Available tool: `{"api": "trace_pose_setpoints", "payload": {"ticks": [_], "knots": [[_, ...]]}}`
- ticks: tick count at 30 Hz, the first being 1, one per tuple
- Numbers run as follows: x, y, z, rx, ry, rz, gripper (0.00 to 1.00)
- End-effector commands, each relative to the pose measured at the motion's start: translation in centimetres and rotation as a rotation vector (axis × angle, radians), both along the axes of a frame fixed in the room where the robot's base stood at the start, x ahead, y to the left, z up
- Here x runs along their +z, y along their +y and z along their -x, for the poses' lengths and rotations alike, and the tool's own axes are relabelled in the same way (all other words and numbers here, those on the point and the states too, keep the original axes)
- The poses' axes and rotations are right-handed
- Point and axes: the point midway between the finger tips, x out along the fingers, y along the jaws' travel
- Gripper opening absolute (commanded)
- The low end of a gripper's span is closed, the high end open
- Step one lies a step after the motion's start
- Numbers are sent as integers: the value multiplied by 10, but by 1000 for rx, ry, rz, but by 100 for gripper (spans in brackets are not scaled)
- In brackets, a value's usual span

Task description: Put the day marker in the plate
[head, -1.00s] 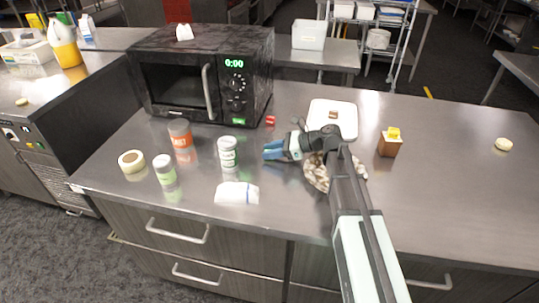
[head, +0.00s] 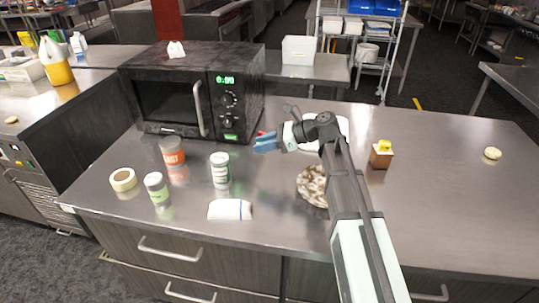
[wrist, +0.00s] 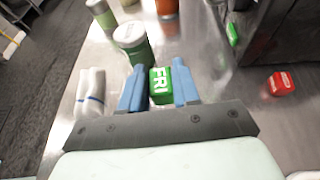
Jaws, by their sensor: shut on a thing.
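The day marker (wrist: 160,86), a small green block lettered FRI, sits between the blue fingers of my gripper (wrist: 159,90) in the wrist view. My gripper is shut on it. In the head view my gripper (head: 266,143) is above the counter, in front of the microwave's right side; the marker cannot be made out there. A white squarish plate (head: 341,126) lies behind my gripper and arm, partly hidden by them. A round brown-and-white speckled piece (head: 311,186) lies nearer the front, partly covered by my arm; I cannot tell whether it is a dish.
A red block (wrist: 281,83) lies near the microwave (head: 190,92). Several jars, including a green-labelled one (head: 220,168), a tape roll (head: 123,180) and a white cloth-like item (head: 230,209) are at left.

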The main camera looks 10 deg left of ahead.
Motion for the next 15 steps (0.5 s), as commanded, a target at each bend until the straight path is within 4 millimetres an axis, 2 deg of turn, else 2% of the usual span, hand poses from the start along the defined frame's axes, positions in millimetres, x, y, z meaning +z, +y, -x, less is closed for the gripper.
{"api": "trace_pose_setpoints", "payload": {"ticks": [4, 8, 15], "knots": [[7, -13, -6, -19, 0, 0, 2], [9, -41, -18, -62, -2, 0, 2], [13, -116, -32, -173, -11, -2, 2]]}}
